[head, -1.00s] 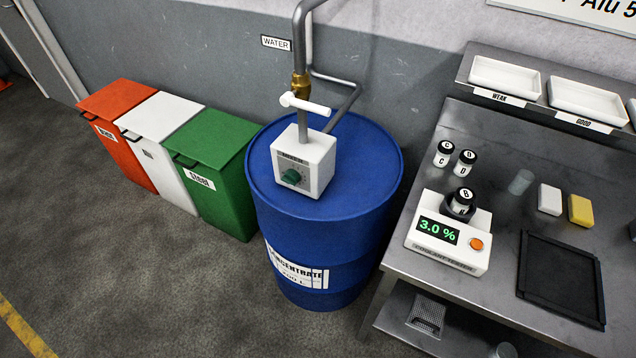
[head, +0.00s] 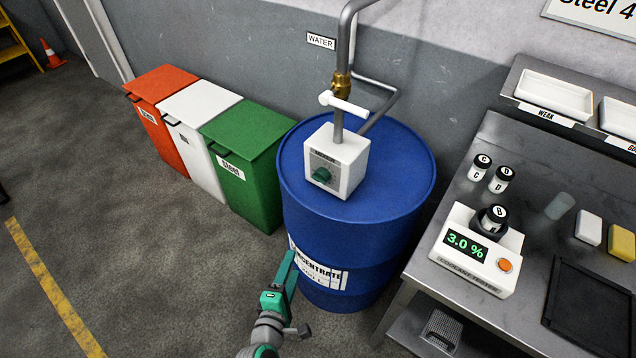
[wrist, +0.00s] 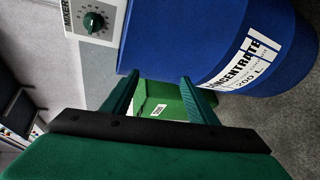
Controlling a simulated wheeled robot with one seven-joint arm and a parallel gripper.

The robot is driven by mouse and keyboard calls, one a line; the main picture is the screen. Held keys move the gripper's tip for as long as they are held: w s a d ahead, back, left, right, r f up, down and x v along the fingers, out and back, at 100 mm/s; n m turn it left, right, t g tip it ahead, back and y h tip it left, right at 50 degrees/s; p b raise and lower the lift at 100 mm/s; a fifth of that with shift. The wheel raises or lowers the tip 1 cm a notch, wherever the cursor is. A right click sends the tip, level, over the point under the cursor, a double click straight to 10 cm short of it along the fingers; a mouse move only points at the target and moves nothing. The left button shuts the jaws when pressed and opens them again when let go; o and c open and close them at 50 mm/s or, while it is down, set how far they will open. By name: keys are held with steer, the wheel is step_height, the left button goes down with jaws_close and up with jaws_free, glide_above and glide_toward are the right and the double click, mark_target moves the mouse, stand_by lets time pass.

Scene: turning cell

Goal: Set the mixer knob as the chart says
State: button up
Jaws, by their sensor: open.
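The mixer is a white box (head: 345,165) on top of the blue concentrate drum (head: 420,215). Its green knob (head: 322,174) is on the front face, and a dial scale surrounds it. The knob also shows at the upper left of the wrist view (wrist: 94,22); the setting is too small to read. My gripper (head: 291,262) is in front of the drum, below the mixer and apart from the knob. In the wrist view its two green fingers (wrist: 160,92) are spread with nothing between them. Part of the wall chart (head: 600,22) shows at the top right, reading "Steel 4", cut off.
A bench on the right holds the coolant tester (head: 475,252) reading 3.0 %, with bottle B in it, and bottles C (head: 479,167) and D (head: 500,179). Red, white and green bins (head: 245,165) stand left of the drum. A pipe with a white-handled valve (head: 343,104) rises above the mixer.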

steer(key=w+r+n+h, duration=0.2)
steer(key=w+r, duration=0.3)
steer(key=w, duration=0.1)
steer(key=n+t+h, duration=0.1)
steer(key=n+h, duration=0.1)
steer(key=h, duration=0.2)
glide_toward(320, 182)
steer(key=x, duration=0.9)
steer(key=shift+w+a, duration=0.15)
steer(key=shift+w, duration=0.05)
steer(key=shift+c, duration=0.3)
steer(key=c, duration=1)
steer(key=shift+d, duration=0.2)
steer(key=shift+a, duration=0.3)
